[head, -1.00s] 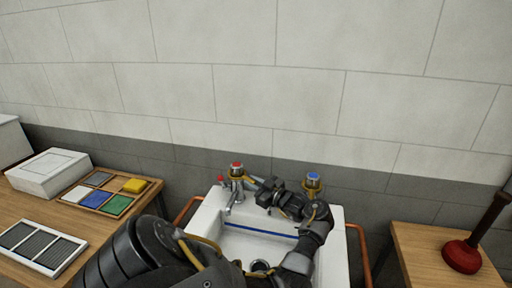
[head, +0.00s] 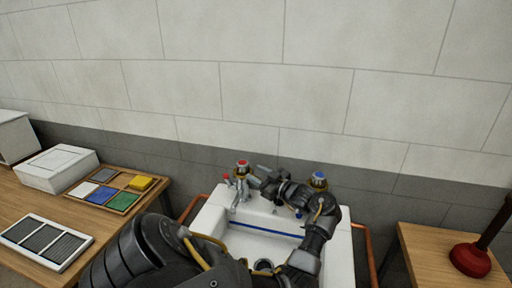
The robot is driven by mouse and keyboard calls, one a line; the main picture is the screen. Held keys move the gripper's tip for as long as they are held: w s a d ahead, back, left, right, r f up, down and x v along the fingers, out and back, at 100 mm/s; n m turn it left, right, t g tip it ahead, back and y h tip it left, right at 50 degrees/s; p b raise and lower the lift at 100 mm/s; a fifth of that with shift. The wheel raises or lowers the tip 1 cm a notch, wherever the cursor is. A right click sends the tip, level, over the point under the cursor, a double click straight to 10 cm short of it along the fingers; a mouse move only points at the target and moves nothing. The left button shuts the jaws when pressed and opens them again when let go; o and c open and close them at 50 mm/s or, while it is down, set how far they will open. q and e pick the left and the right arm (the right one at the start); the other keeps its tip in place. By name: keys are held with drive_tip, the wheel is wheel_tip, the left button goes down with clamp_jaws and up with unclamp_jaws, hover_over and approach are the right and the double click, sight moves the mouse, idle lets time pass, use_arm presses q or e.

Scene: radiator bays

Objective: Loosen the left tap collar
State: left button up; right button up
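The left tap (head: 241,180) has a red cap with a brass-coloured collar below it and stands at the back left of the white sink. My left gripper (head: 254,179) is just right of this tap, at about the height of the collar, with its fingers pointing left at it. The fingers are small and dark, so I cannot tell whether they are open or touch the collar. The right tap (head: 319,181), with a blue cap, is partly hidden behind my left wrist. My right gripper is not in view.
The white sink (head: 213,222) has copper pipes at both sides. A small red-topped fitting (head: 226,179) stands left of the left tap. A wooden table at left holds a tray (head: 110,181), a white box (head: 57,168) and a grille (head: 45,243). A plunger (head: 470,260) stands on the right table.

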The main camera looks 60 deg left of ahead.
use_arm(q)
drive_tip(key=s+d+r, duration=0.8)
drive_tip(key=d+r, duration=0.2)
drive_tip(key=d, duration=0.1)
drive_tip(key=shift+d+b, duration=0.25)
drive_tip(key=shift+b, duration=0.15)
drive_tip(key=shift+r, duration=0.1)
